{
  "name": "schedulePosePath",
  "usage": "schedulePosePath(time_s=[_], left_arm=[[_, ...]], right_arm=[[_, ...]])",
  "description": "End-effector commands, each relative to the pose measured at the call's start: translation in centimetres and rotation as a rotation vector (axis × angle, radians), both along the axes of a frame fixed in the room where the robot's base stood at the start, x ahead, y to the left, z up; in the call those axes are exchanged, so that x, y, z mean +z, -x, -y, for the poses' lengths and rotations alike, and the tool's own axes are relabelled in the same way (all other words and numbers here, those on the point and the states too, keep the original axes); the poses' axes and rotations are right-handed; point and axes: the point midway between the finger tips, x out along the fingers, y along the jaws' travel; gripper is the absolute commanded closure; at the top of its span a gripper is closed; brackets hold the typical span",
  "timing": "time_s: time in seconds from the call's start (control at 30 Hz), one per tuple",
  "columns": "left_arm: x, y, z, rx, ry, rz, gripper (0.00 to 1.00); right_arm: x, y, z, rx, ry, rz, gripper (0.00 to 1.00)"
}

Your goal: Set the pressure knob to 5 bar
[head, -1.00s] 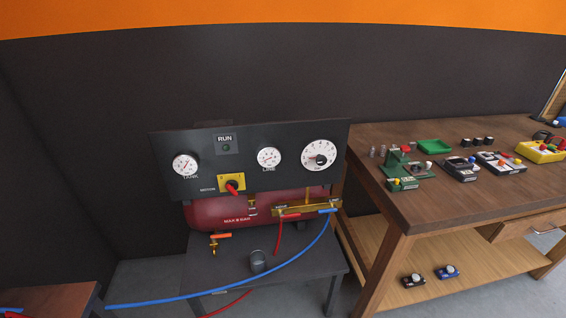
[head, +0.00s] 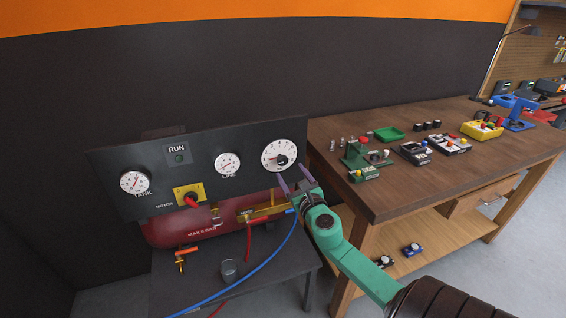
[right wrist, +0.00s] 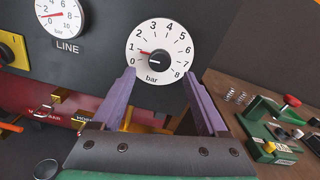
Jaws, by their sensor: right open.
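The pressure knob (head: 282,160) is a black knob on a white round dial (head: 271,150) at the right end of the dark panel. In the right wrist view the knob (right wrist: 157,60) sits at the middle of the dial (right wrist: 170,35), marked 0 to 8 bar. Its red mark points close to 1. My right gripper (head: 291,176) is open and empty, just below and in front of the dial. In the right wrist view its purple fingers (right wrist: 160,80) stand apart below the knob, one to each side, not closed on it. My left gripper is not in view.
The panel (head: 110,195) also carries the LINE gauge (head: 228,162), the TANK gauge (head: 134,182) and a red motor switch (head: 191,200). A blue hose (head: 268,263) hangs below. A wooden workbench (head: 400,196) with small fixtures stands close on the right.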

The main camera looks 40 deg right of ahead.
Motion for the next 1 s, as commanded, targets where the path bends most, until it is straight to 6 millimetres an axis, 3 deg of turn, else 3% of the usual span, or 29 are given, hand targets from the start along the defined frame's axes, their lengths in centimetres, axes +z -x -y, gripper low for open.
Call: schedulePosePath(time_s=[0.1, 0.23, 0.57, 0.77, 1.0], left_arm=[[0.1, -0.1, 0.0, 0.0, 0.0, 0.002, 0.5], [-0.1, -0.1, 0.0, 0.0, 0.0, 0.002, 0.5], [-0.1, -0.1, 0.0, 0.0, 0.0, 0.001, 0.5], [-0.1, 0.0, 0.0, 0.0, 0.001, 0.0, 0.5], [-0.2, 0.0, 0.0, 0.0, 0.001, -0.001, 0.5]], right_arm=[[0.2, -2.7, 1.0, -0.002, -0.001, 0.004, 0.24], [0.0, -4.5, 1.6, -0.001, -0.002, 0.002, 0.24], [-0.1, -5.2, 1.8, 0.001, -0.003, 0.0, 0.24], [-0.1, -5.1, 1.8, 0.001, -0.003, 0.0, 1.0], [-0.1, -5.1, 1.8, 0.001, -0.014, 0.003, 1.0]])
